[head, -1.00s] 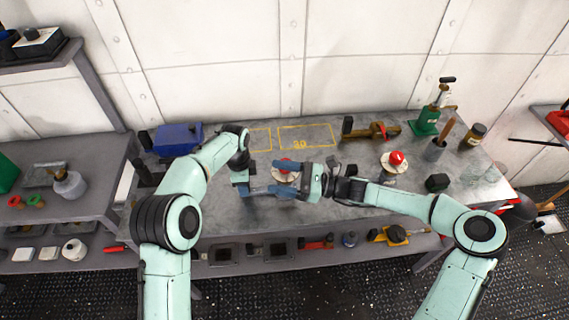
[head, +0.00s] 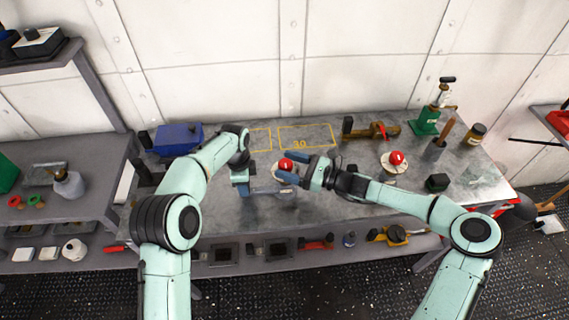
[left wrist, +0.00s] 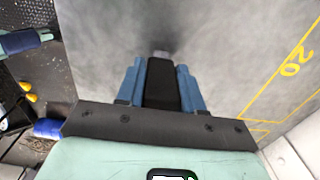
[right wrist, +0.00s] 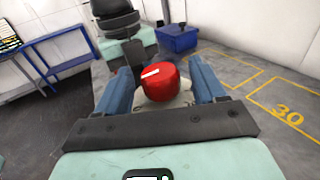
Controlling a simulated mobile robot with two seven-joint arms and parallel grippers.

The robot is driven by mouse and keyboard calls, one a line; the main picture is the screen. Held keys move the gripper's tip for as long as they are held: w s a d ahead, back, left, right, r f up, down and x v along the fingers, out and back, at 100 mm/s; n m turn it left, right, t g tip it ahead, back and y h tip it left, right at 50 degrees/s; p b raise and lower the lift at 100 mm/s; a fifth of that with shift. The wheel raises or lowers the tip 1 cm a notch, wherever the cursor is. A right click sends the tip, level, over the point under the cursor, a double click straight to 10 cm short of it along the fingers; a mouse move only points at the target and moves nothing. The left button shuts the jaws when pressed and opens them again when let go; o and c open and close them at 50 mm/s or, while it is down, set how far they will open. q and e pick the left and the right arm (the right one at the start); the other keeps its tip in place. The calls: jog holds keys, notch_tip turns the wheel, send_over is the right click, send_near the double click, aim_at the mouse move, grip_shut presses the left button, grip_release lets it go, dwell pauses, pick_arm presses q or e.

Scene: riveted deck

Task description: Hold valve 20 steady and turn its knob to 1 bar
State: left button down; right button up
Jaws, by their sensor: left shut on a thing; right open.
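A valve with a red knob (head: 286,164) and a pale round dial (head: 279,175) stands near the front middle of the bench. I cannot read its number or dial marks. My left gripper (head: 262,191) is low, left of and in front of the dial. In the left wrist view it is shut on a black grip (left wrist: 161,84), apparently the valve's handle. My right gripper (head: 297,168) is open at the knob's right side. In the right wrist view the red knob (right wrist: 166,83), with a white mark on top, lies between the spread fingers; I cannot tell if they touch.
A second red-knobbed valve (head: 394,161) stands to the right. A brass valve (head: 376,131), green pump (head: 427,122) and blue bin (head: 178,139) line the back. Yellow outlines mark the bench, one labelled 30 (right wrist: 289,114), another 20 (left wrist: 297,62).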

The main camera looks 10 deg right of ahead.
jog(key=shift+x, duration=0.8)
jog(key=c, duration=1)
jog(key=shift+n+g, duration=0.3)
jog(key=shift+g, duration=0.1)
jog(key=n+g+y, duration=0.1)
jog(key=g, duration=0.1)
jog(key=n+g, duration=0.2)
jog(key=shift+w+g+y, duration=0.1)
jog(key=shift+g+y, duration=0.3)
jog(key=shift+n+g, duration=2)
jog(key=shift+g, duration=1)
jog(key=shift+s+g, duration=0.2)
jog(key=shift+g, duration=0.1)
